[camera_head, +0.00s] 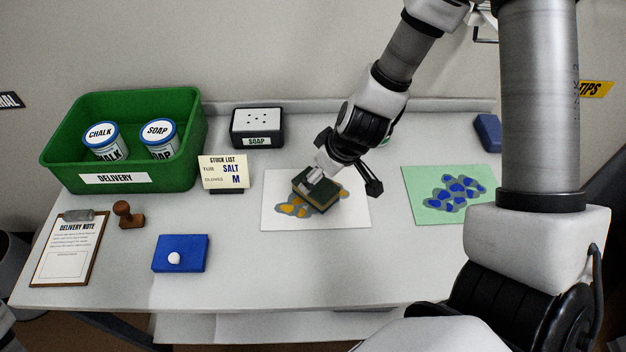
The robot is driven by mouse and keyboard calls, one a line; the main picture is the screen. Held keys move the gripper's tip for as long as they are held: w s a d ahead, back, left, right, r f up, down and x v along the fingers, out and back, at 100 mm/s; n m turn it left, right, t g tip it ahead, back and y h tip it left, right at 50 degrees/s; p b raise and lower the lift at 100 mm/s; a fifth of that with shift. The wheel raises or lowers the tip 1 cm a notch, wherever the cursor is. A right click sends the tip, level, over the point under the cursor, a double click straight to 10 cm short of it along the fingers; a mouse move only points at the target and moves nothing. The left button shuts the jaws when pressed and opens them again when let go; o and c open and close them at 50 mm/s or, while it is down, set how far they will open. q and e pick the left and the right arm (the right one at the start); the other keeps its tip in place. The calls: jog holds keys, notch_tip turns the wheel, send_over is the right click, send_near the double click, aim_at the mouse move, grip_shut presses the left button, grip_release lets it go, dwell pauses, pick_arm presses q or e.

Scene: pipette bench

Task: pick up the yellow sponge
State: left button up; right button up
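The sponge (322,199) has a dark green top and a yellowish-tan side. It is at the middle of the white sheet with orange-yellow blotches (348,216) and covers part of the blotches. My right gripper (344,182) reaches down from the upper right, just above and behind the sponge. Its fingers look spread. One grey fingertip overlaps the sponge's top in the picture, and the other black finger is to the right, clear of the sponge. I cannot tell whether the fingertip touches it. My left gripper is not in view.
A green delivery bin (150,180) with two tins stands at the back left. A soap box (257,128), a stock card (223,172), a stamp (128,214), a clipboard (68,250), a blue block with a white knob (180,254), a green blotched sheet (425,180) and a blue block (488,132) lie around.

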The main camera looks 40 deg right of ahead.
aim_at(316, 186)
jog(key=b+x, duration=0.1)
jog(key=x, duration=0.1)
jog(key=b+x, duration=0.2)
jog(key=x, duration=0.1)
jog(key=shift+s+f, duration=0.15)
jog(key=shift+f, duration=0.25)
jog(key=shift+a, duration=0.1)
jog(key=shift+r, duration=0.15)
jog(key=shift+s+r, duration=0.1)
jog(key=shift+s, duration=0.1)
jog(key=shift+w+f, duration=0.15)
jog(key=shift+f, duration=0.15)
jog(key=c, duration=1.3)
jog(key=shift+r, duration=0.15)
